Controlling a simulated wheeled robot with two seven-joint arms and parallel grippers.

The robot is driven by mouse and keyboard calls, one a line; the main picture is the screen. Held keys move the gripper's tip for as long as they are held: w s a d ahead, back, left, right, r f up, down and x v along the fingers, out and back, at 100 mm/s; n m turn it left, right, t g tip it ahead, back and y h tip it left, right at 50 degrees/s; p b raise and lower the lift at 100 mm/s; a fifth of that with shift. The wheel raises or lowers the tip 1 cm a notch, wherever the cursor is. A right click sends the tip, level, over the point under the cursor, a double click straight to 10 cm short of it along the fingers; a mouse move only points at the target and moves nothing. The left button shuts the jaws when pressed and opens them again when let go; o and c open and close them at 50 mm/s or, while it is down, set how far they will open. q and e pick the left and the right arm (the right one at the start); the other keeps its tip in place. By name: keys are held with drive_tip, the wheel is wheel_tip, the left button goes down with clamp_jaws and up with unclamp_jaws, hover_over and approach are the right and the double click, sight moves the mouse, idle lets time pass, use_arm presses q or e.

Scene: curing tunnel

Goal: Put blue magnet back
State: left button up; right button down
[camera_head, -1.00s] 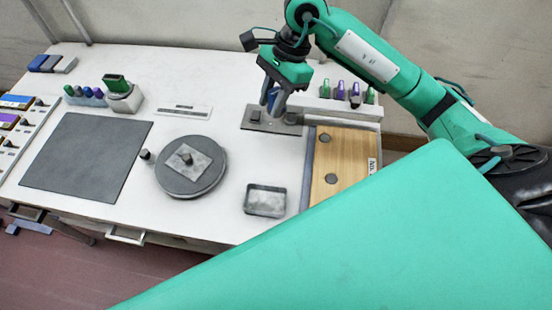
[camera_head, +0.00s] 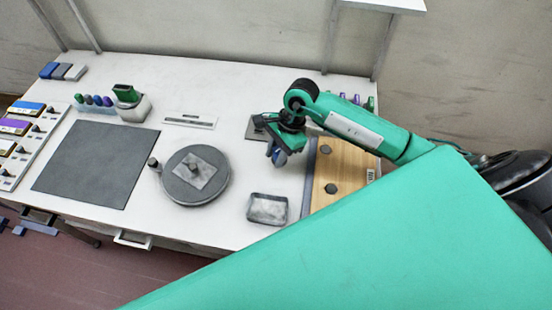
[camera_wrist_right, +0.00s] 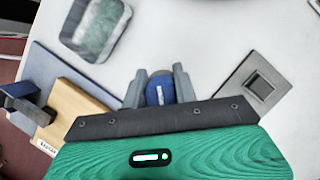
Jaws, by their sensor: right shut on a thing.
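My right gripper (camera_head: 278,154) is over the white table, at the left edge of the wooden board. In the right wrist view, the gripper (camera_wrist_right: 159,84) is shut on the blue magnet (camera_wrist_right: 160,92), which sits between its two fingers with a small pale label showing. In the head view only a little blue shows under the gripper. A grey plate (camera_wrist_right: 268,97) with a dark square on it lies to the right of the gripper in the wrist view. The arm partly hides this plate (camera_head: 252,133) in the head view. My left gripper is not in view.
A metal tray (camera_head: 267,209) stands in front of the gripper. The wooden board (camera_head: 345,165) with dark round knobs lies to the right. A round grey turntable (camera_head: 180,193) and a dark mat (camera_head: 95,165) are further left. Several markers (camera_head: 370,102) stand behind the arm.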

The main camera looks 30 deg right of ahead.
wheel_tip(320, 180, down, 4)
drive_tip(key=shift+r+p, duration=0.25)
drive_tip(key=shift+p, duration=0.25)
drive_tip(key=shift+f, duration=0.25)
drive_tip(key=c, duration=1.1)
unclamp_jaws()
drive_tip(key=shift+r, duration=0.1)
drive_tip(key=shift+r, duration=0.2)
drive_tip(key=b+v, duration=0.3)
drive_tip(key=v, duration=0.8)
drive_tip(key=shift+r, duration=0.35)
